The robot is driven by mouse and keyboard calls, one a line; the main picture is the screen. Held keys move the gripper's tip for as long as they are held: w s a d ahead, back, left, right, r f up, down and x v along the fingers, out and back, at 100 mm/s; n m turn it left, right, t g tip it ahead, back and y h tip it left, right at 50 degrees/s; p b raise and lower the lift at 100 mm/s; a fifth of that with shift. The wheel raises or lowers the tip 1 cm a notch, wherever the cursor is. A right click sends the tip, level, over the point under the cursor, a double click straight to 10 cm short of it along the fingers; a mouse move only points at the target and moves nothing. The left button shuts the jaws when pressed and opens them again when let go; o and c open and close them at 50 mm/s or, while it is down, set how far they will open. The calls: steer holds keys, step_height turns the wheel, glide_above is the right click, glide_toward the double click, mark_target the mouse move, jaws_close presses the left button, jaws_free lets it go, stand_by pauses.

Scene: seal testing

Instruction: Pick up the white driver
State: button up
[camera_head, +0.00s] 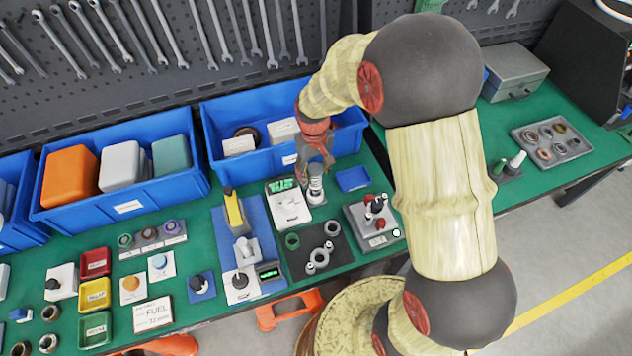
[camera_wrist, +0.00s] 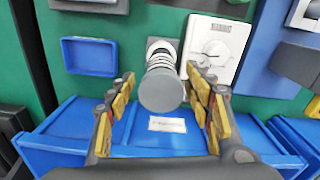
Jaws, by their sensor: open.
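My gripper (camera_head: 316,162) is open at the back of the green bench, just above a white ribbed post with a grey round top (camera_head: 316,188). In the wrist view the post (camera_wrist: 162,88) stands between the two fingers of my gripper (camera_wrist: 160,92). A gap shows on its left; the right finger is closer, and I cannot tell whether it touches. At the right of the bench, a white tapered tool (camera_head: 516,159) stands tilted in a dark holder beside a green one (camera_head: 498,168). I cannot tell for sure which white piece is the driver.
A white instrument with a green display (camera_head: 287,206) stands close left of the post. A small blue tray (camera_head: 353,179) lies to its right. A large blue bin (camera_head: 345,117) is behind. A grey box with red and black knobs (camera_head: 374,240) stands in front right.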

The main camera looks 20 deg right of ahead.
step_height(320, 180, down, 5)
steer(key=shift+a+r+b, duration=0.1)
steer(key=shift+b, duration=0.55)
steer(key=shift+c, duration=0.6)
jaws_close()
